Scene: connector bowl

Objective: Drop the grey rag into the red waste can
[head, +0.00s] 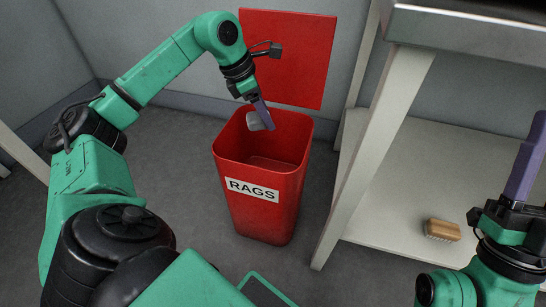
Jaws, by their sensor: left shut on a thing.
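The red waste can (262,209) stands on the floor in the middle, with a white label reading RAGS on its front. Its open top faces up and its inside looks empty where I can see it. My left gripper (264,121) reaches over the can's opening from the left, pointing down. It is shut on the grey rag (254,121), a small pale bundle beside the purple fingers. The rag appears at the level of the can's rim, inside its outline. My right gripper (531,135) is at the right edge with purple fingers pointing up, partly cut off by the frame.
A red panel (289,57) is on the wall behind the can. A bench with pale legs (375,140) stands just right of the can. A wooden brush (442,230) lies on its lower shelf (415,175). Grey floor is clear around the can's left.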

